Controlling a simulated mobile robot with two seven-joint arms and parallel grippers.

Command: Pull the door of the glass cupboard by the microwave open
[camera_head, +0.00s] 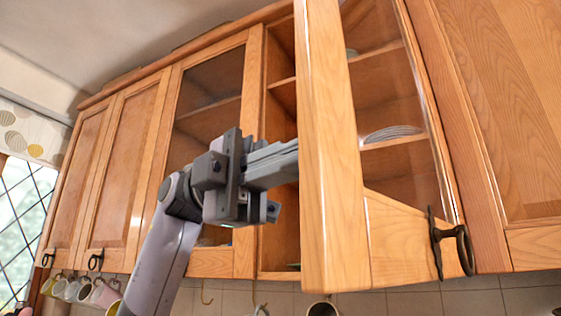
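The glass cupboard door (332,150) stands swung out from the wall cupboard, its wide wooden left stile nearest to me. Shelves show through its glass and in the gap to its left. My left gripper (280,163) comes in from the lower left, with its fingers pointing right into the gap. The finger ends are hidden behind the door's left stile, so I cannot tell whether they touch it or how far apart they are. A dark ring handle (464,248) shows at the lower right of the door. The microwave and my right gripper are not in view.
Stacked plates (392,133) lie on a shelf behind the glass. Another glass-fronted door (208,95) is left of the gap, with closed wooden doors (122,165) farther left. Mugs (85,290) hang below. A leaded window (22,215) is at the far left.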

